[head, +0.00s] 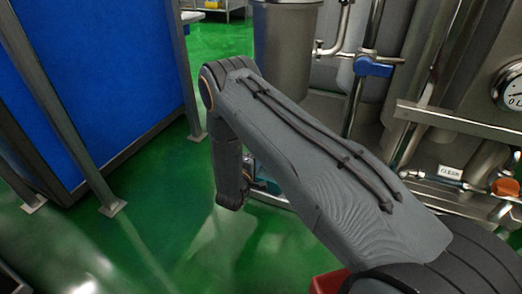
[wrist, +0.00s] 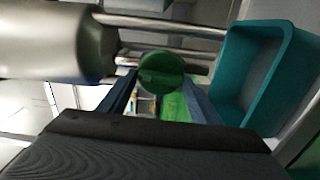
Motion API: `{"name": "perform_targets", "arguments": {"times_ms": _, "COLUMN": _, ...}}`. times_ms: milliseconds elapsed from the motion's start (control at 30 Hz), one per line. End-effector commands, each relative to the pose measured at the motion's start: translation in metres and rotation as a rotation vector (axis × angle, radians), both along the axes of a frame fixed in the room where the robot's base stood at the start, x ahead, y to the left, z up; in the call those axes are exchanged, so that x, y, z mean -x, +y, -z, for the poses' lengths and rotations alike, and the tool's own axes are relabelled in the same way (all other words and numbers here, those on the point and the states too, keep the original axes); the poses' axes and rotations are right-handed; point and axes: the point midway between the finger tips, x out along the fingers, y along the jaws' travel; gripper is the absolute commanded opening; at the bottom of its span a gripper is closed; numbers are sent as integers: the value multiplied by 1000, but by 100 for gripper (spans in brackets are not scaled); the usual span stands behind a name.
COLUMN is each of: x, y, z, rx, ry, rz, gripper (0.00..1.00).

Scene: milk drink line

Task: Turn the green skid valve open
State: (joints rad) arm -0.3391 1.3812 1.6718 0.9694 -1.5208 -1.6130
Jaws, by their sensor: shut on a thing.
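The green valve (wrist: 161,72) shows in the wrist view as a round green knob or handle end, just above the picture's middle. My gripper (wrist: 160,84) has one finger on each side of it, and the fingertips are shut on it. The valve's stem and lower side are hidden, so I cannot tell how far it is turned. In the head view my arm covers the gripper and the green valve.
A teal open bin (wrist: 262,75) stands close on the right in the wrist view. A steel cylinder (wrist: 55,45) and pipes (wrist: 165,25) lie to the left and behind. In the head view, a blue-handled valve (head: 373,67) and a gauge (head: 512,88) sit among pipework; green floor (head: 160,235) is clear at left.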

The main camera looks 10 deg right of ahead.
Motion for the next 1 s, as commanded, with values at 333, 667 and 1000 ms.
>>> {"name": "perform_targets", "arguments": {"times_ms": 333, "x": 0, "y": 0, "z": 1, "rx": 37, "ry": 28, "rz": 0, "gripper": 36}}
{"name": "perform_targets", "arguments": {"times_ms": 667, "x": 0, "y": 0, "z": 1, "rx": 37, "ry": 28, "rz": 0, "gripper": 63}}
{"name": "perform_targets", "arguments": {"times_ms": 1000, "x": 0, "y": 0, "z": 0, "rx": 37, "ry": 28, "rz": 0, "gripper": 72}}
